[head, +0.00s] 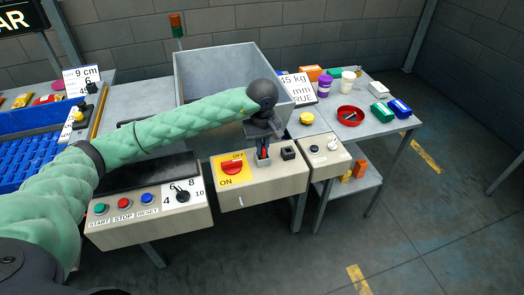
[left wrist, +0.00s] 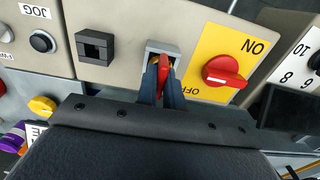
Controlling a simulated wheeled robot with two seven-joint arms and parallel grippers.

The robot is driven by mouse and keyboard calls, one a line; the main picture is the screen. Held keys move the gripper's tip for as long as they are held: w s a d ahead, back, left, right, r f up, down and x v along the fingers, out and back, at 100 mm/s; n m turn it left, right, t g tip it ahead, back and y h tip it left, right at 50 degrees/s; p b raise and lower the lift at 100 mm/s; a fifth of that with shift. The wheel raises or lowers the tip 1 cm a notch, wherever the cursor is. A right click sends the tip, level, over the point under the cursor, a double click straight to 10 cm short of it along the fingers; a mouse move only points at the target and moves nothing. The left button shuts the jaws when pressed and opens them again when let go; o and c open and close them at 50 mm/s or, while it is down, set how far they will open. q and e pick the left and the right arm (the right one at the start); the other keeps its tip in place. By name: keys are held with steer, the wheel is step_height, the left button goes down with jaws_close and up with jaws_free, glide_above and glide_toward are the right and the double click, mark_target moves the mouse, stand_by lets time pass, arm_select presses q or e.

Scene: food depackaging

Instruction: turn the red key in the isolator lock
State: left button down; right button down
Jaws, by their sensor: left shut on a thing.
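The red key (left wrist: 165,70) stands at the grey lock housing (left wrist: 163,46) on the front of the beige control box, in the left wrist view. A bit of brass colour shows beside it. My left gripper (left wrist: 161,88) is shut on the key, one dark finger on each side. In the head view my left gripper (head: 263,158) reaches down onto the box, and its fingers mostly hide the key and lock. Just left of it is the red rotary handle (head: 233,168) on a yellow ON/OFF plate (head: 226,179). My right gripper is in neither view.
A black square socket (head: 288,153) sits right of the lock. A box with a JOG button (head: 314,149) stands further right, and a START/STOP/RESET panel (head: 150,222) to the left. A grey bin (head: 205,75) rises behind. The floor in front is clear.

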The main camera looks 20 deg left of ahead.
arm_select(q)
steer(key=shift+f+n+b, duration=0.1)
steer(key=shift+n+b, duration=0.45)
steer(key=shift+n, duration=0.35)
steer(key=shift+n+b, duration=0.4)
steer(key=shift+n, duration=0.5)
